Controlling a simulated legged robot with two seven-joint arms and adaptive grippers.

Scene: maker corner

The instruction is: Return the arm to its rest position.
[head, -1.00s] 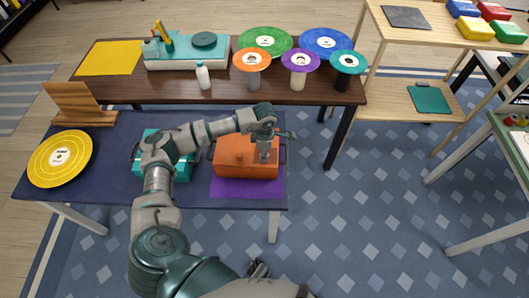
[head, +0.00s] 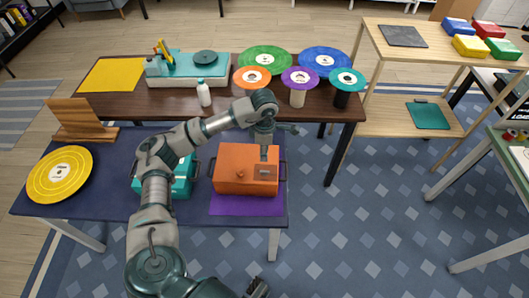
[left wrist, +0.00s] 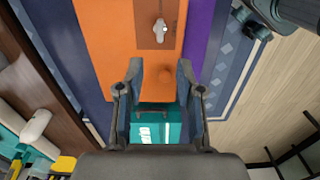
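My left arm reaches over the dark blue table (head: 110,205) from the front. Its gripper (head: 264,145) is above the orange box (head: 232,180), pointing down. In the left wrist view the gripper (left wrist: 160,85) is open, its two fingers apart with nothing between them. The orange box (left wrist: 110,30) lies below, with a brown patch and a small grey knob on top. The teal box (head: 182,182) stands left of it, partly hidden by my forearm. A dark end part at the bottom edge (head: 258,288) may be my right gripper; its finger state is unclear.
A brown table (head: 130,105) behind holds a record player (head: 185,72), a white bottle (head: 204,94) and several coloured discs on stands. A yellow record (head: 60,174) and wooden stand (head: 78,115) are at left. Open carpet lies right, before the wooden shelf (head: 390,122).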

